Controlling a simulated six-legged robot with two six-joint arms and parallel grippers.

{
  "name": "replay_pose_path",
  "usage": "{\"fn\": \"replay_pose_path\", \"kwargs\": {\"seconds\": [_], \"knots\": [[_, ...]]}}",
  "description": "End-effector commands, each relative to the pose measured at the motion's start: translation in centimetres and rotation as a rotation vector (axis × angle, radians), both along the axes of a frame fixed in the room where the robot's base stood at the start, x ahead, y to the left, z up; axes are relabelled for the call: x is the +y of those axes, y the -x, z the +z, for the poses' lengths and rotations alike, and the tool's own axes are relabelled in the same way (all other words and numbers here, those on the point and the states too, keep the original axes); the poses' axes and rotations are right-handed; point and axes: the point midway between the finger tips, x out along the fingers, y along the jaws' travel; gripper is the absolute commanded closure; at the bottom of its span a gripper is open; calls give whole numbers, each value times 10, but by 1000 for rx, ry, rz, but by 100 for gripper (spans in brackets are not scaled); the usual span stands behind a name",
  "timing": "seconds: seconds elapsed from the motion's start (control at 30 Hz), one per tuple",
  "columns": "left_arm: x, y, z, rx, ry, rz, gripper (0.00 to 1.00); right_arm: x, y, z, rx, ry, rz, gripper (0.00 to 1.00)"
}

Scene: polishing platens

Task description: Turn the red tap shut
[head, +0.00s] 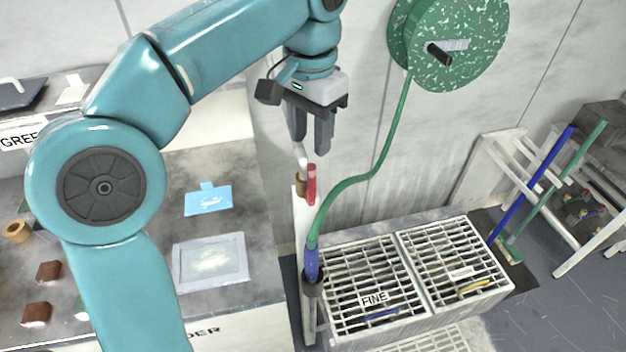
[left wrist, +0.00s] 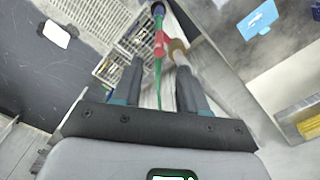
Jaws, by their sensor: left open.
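The red tap (head: 311,184) is a small red lever on a brass fitting (head: 301,184), on a white pipe between the bench and the grates. My left gripper (head: 310,148) is open and hangs just above the tap, with its fingers pointing down. In the left wrist view the red tap (left wrist: 160,44) shows beyond and between the fingertips of my left gripper (left wrist: 156,66), with the brass fitting (left wrist: 177,46) beside it. The fingers appear apart from the tap. My right gripper is in neither view.
A green hose (head: 362,178) runs from the green reel (head: 450,40) to a blue nozzle (head: 311,265) beside the tap. A grate marked FINE (head: 365,285) lies to the right. The bench (head: 225,160) with a blue card (head: 208,199) is left. Brushes (head: 535,185) lean at far right.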

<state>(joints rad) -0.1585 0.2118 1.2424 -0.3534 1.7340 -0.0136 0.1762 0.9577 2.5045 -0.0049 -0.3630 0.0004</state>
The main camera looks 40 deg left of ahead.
Motion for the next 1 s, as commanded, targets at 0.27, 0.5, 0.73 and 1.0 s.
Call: {"fn": "replay_pose_path", "kwargs": {"seconds": [0.27,0.5,0.73,1.0], "knots": [[1,0,-67,4,0,2,58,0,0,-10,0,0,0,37],[1,-3,-101,3,0,1,58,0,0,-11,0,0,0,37],[1,-5,-108,1,0,1,58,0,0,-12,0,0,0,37],[1,-5,-107,1,0,1,97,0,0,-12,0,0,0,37]]}}
